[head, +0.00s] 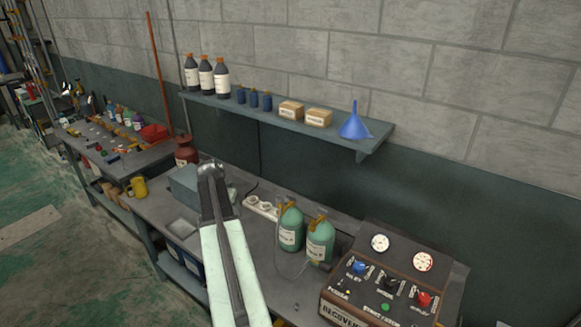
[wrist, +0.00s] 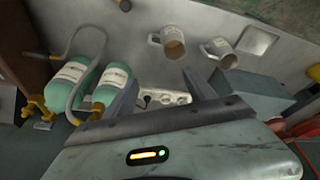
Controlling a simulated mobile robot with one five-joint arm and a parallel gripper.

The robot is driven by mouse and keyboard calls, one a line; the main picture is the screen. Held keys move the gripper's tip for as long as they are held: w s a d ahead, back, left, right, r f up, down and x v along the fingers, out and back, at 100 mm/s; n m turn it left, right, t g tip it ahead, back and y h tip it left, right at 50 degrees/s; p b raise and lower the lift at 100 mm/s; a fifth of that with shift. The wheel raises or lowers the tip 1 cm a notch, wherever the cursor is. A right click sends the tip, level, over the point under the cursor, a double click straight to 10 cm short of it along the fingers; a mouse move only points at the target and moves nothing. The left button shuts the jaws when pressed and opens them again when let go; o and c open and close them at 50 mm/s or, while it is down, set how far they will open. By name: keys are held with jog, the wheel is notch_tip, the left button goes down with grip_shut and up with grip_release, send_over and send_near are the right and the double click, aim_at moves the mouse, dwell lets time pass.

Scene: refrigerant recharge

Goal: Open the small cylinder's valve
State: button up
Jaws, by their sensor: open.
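Two green cylinders with white labels and orange-yellow valves stand side by side on the grey bench. The left one (head: 290,230) looks slightly smaller than the right one (head: 320,240). In the wrist view they appear turned about, with the smaller cylinder (wrist: 115,82) beside the larger one (wrist: 78,78). The smaller one's valve (wrist: 97,112) shows at its end, and a grey hose (wrist: 105,42) loops by the cylinders. My gripper (head: 212,170) is above the bench, left of the cylinders. In the wrist view my gripper (wrist: 162,76) is open, its fingers apart and empty.
A recovery machine (head: 385,285) with gauges and knobs stands right of the cylinders. A white power strip (head: 262,208) lies left of them. A wall shelf (head: 290,118) holds bottles, boxes and a blue funnel (head: 354,125). Two mugs (wrist: 172,43) (wrist: 222,52) show in the wrist view.

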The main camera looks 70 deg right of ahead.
jog(key=s+d+r+m+p, duration=0.35)
jog(key=s+d+r, duration=0.35)
jog(key=s+d, duration=0.55)
jog(key=m+g+h+b, duration=0.1)
jog(key=m+b, duration=0.1)
send_near(292, 196)
jog(key=f, duration=0.1)
jog(key=shift+n, duration=0.25)
jog(key=b+x, duration=0.6)
jog(key=x, duration=0.1)
jog(key=shift+d, duration=0.2)
jog(key=shift+d+f+b, duration=0.2)
jog(key=shift+f+b, duration=0.15)
jog(key=shift+r, duration=0.15)
